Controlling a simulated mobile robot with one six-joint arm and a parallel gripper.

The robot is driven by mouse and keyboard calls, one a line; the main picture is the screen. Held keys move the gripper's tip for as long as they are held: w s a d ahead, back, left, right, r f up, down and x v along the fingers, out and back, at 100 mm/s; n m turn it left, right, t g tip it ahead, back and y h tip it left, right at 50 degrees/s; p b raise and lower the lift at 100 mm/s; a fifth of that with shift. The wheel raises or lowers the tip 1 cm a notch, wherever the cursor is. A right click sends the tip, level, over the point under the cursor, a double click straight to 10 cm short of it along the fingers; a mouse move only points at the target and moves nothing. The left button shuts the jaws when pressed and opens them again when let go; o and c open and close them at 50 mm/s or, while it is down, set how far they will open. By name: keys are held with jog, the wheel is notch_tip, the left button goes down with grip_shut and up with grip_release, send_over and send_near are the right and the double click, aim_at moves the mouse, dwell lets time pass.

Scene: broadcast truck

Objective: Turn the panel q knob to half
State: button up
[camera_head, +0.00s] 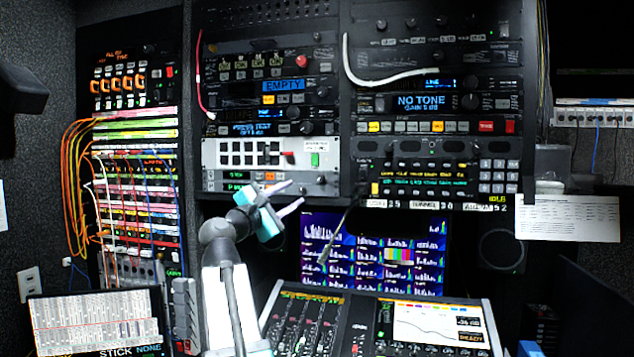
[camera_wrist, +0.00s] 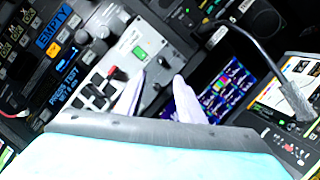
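No label reading "q" is legible in either view, so I cannot tell which knob is the panel q knob. The mixing console (camera_head: 376,322) has a curve display (camera_head: 438,322) reading READY, and small knobs at its lower middle. The grey rack panel (camera_head: 216,152) has a green button (camera_head: 314,159), which also shows in the wrist view (camera_wrist: 139,53). My gripper (camera_head: 293,194) is open and empty, in front of the rack below this panel. In the wrist view my gripper (camera_wrist: 161,82) has its pale fingers apart, with nothing between them.
A monitor (camera_head: 373,250) with level meters stands behind the console. A patch bay (camera_head: 132,190) with orange, red and blue cables is at left. A printed sheet (camera_head: 568,218) hangs at right.

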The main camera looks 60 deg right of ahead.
aim_at(319, 178)
jog(key=p+x, duration=0.3)
jog(key=x, duration=0.9)
jog(key=shift+d+r+p, duration=0.15)
jog(key=shift+d+p, duration=0.2)
jog(key=shift+d, duration=0.55)
jog(key=shift+w, duration=0.1)
grip_shut()
